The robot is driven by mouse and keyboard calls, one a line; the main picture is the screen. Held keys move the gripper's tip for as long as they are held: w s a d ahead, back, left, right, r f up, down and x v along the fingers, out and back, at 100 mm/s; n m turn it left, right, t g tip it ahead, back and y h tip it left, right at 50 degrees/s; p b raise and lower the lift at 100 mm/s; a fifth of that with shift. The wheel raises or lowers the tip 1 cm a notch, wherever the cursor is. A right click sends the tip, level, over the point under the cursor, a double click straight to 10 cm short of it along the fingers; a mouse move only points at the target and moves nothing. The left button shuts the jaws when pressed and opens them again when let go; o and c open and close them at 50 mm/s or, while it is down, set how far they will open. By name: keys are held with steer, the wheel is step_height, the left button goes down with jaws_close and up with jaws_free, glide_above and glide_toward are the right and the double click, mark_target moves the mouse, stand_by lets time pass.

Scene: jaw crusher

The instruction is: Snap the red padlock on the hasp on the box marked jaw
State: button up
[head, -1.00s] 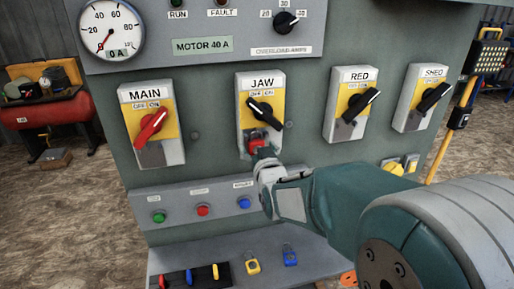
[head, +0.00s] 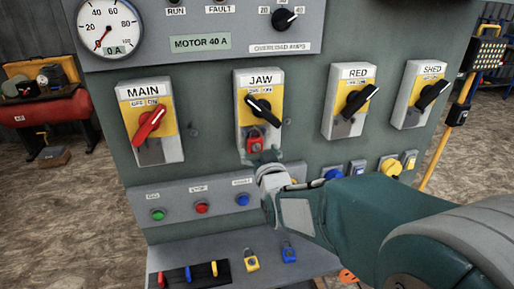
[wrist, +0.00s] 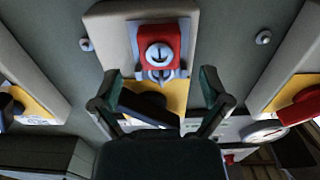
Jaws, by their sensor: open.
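The red padlock (head: 255,139) hangs at the hasp on the lower part of the box marked JAW (head: 260,84), below its black handle (head: 264,111). In the wrist view the red padlock (wrist: 158,46) shows at the top centre, with its grey shackle at the hasp plate. I cannot tell whether the shackle is fully closed. My gripper (wrist: 160,88) is open, its two fingers spread wide with nothing between them. In the head view my gripper (head: 268,163) is just below the padlock, apart from it, with its fingertips partly hidden.
The MAIN box (head: 150,118) with a red handle is to the left, and the RED box (head: 351,102) and SHED box (head: 423,94) to the right. A sloped button panel (head: 180,199) lies below. Yellow (head: 252,263) and blue (head: 289,253) padlocks rest on the lower shelf.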

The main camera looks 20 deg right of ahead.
steer(key=s, duration=0.6)
stand_by(0.7)
steer(key=shift+s, duration=0.15)
steer(key=s+f+g, duration=0.2)
steer(key=s+g, duration=0.4)
steer(key=s, duration=0.4)
steer(key=s+f+g, duration=0.2)
steer(key=s+g, duration=0.4)
steer(key=s, duration=0.4)
steer(key=shift+s+f, duration=0.25)
steer(key=shift+s, duration=0.15)
stand_by(0.9)
